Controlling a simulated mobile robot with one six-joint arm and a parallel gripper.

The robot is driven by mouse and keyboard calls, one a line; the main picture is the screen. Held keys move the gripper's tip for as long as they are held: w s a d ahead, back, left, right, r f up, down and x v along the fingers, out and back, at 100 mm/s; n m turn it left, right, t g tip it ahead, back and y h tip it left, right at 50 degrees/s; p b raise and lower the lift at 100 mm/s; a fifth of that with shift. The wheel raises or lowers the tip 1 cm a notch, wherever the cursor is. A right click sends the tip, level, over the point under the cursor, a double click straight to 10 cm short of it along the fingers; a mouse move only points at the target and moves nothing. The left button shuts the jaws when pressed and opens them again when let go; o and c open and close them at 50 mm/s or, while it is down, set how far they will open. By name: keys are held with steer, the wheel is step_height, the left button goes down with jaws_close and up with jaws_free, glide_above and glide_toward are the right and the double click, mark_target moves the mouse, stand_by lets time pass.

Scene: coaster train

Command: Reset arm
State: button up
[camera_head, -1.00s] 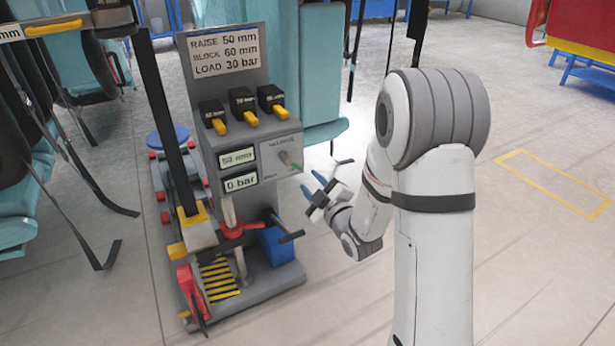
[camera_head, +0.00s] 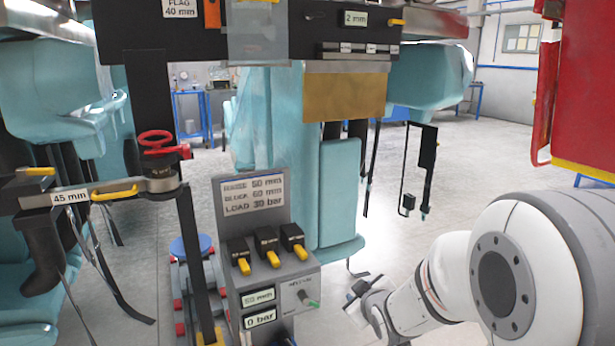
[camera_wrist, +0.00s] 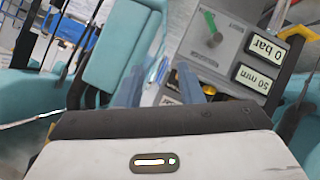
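My arm is at the lower right of the head view, with my gripper (camera_head: 356,289) low beside the grey control console (camera_head: 232,285). In the wrist view two blurred blue fingers of my gripper (camera_wrist: 160,86) stand apart with nothing visible between them. The console's knob with a green pointer (camera_head: 306,298) is left of my gripper, apart from it. The knob also shows upside down in the wrist view (camera_wrist: 212,30). The displays read 50 mm (camera_head: 259,297) and 0 bar (camera_head: 260,318).
Black levers with yellow tips (camera_head: 267,247) line the console top. A dark overhead beam (camera_head: 290,40) carries a 2 mm display. A red hand valve (camera_head: 160,145) and teal seats (camera_head: 340,190) stand close by. A red panel (camera_head: 588,85) is at right. Open floor lies between.

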steer(key=s+d+r+m+g+h+p, duration=0.1)
steer(key=s+d+r+m+g+p, duration=0.2)
steer(key=s+r+m+g+p, duration=0.5)
steer(key=s+r+g+p, duration=0.1)
steer(key=s+r+p, duration=1)
steer(key=s+r, duration=0.6)
steer(key=shift+s+h, duration=0.2)
steer(key=shift+h, duration=0.1)
steer(key=shift+r, duration=0.1)
stand_by(1.0)
